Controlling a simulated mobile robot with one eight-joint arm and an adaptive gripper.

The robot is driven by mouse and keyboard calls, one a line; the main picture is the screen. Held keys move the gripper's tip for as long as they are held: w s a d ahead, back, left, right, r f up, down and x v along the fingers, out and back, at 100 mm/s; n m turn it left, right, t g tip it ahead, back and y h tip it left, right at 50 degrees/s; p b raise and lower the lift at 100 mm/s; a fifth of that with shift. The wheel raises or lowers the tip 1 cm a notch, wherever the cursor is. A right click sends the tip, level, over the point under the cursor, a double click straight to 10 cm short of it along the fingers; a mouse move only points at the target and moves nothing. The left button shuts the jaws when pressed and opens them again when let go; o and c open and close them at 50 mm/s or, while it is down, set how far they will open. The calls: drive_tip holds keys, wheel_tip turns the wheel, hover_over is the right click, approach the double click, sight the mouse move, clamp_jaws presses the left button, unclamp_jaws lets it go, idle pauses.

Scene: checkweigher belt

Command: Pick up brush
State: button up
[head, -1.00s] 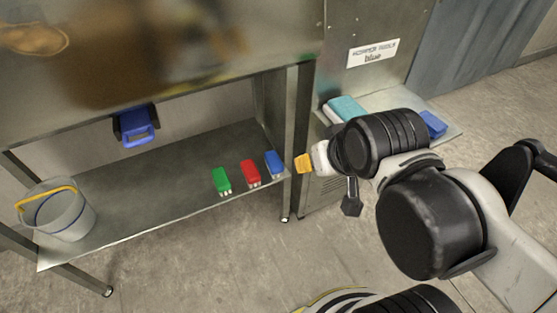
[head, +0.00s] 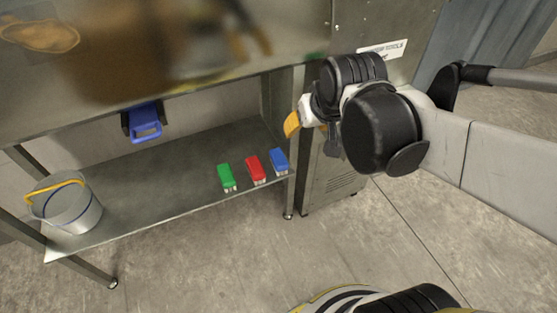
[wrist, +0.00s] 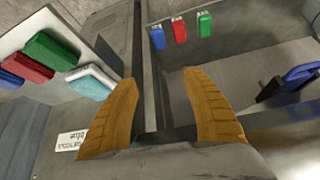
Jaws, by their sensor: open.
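Three brushes lie in a row near the right end of the lower shelf: a green brush (head: 227,176), a red brush (head: 256,169) and a blue brush (head: 279,160), each with pale bristles at the front edge. In the wrist view, the blue (wrist: 158,38), red (wrist: 179,30) and green (wrist: 205,24) brushes show beyond my fingers. My gripper (wrist: 168,85) is open and empty, its two yellow-orange fingers spread apart. In the head view, my gripper (head: 291,125) is above and right of the brushes, apart from them, beside the table leg.
The lower shelf (head: 150,185) has bare room left of the brushes. A clear bucket (head: 72,215) with a yellow handle stands at its left end. A blue-handled item (head: 146,123) hangs behind. A side ledge in the wrist view holds green (wrist: 52,50), red (wrist: 28,67) and turquoise (wrist: 92,80) items.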

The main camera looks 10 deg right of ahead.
drive_tip(key=w+f, duration=0.5)
drive_tip(key=w, duration=0.5)
drive_tip(key=g+p, duration=0.1)
drive_tip(key=p, duration=0.1)
hover_over(279, 158)
drive_tip(key=s, duration=0.5)
wheel_tip(279, 158, down, 13)
drive_tip(key=shift+n+g, duration=0.3)
drive_tip(key=shift+g, duration=0.1)
drive_tip(key=s+x, duration=0.1)
drive_tip(key=x, duration=0.5)
drive_tip(key=s+f+b+x, duration=0.1)
drive_tip(key=x, duration=0.5)
drive_tip(key=s+x, duration=0.1)
drive_tip(key=x, duration=0.5)
drive_tip(key=shift+d+f+b, duration=0.15)
drive_tip(key=shift+b, duration=0.2)
drive_tip(key=shift+s+b+x, duration=0.1)
drive_tip(key=shift+b+x, duration=0.65)
drive_tip(key=shift+x, duration=0.5)
drive_tip(key=shift+s+b+x, duration=0.15)
drive_tip(key=shift+b+x, duration=0.55)
drive_tip(key=shift+x, duration=0.55)
drive_tip(key=shift+f, duration=0.35)
drive_tip(key=c, duration=0.9)
